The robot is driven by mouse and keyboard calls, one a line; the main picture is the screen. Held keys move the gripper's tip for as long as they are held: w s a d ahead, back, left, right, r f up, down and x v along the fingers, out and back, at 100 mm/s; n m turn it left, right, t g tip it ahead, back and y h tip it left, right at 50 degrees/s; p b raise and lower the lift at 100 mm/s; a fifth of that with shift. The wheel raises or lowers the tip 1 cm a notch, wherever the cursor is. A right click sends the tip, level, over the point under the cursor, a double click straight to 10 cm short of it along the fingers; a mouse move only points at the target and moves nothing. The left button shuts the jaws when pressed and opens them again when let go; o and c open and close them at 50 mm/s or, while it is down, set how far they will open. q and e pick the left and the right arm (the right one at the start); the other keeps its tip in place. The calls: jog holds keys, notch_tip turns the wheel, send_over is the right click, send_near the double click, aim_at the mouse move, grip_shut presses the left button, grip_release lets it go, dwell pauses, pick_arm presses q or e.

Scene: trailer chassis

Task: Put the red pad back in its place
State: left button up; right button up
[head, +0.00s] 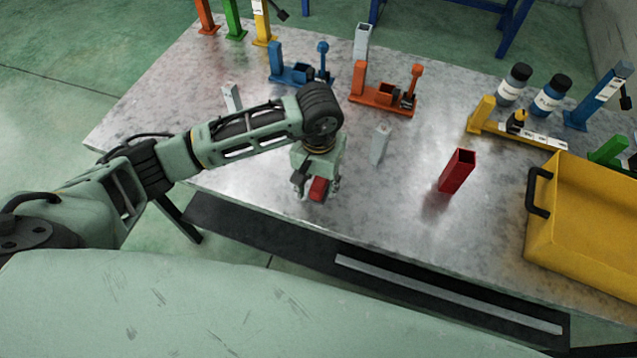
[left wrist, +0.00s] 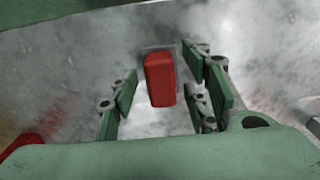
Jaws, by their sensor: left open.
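The red pad (head: 318,189) is a small red block near the front edge of the metal table. In the left wrist view the red pad (left wrist: 160,78) lies between the spread fingers of my left gripper (left wrist: 163,105), with gaps on both sides. A grey edge shows around its far end; what it rests on is mostly hidden. In the head view my left gripper (head: 316,187) points down around the pad, open. A red square tube (head: 457,170), open at the top, stands to the right. My right gripper is not in view.
Grey posts stand left (head: 231,97) and right (head: 380,144) of my left arm. Blue (head: 296,74) and orange (head: 384,97) fixtures stand behind. A yellow bin (head: 590,215) fills the right side. A yellow fixture (head: 515,132) and bottles (head: 549,94) stand behind it.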

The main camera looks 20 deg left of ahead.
aim_at(319, 184)
pick_arm(q)
notch_tip(319, 184, up, 11)
jog(key=b, duration=0.3)
jog(key=shift+r, duration=0.1)
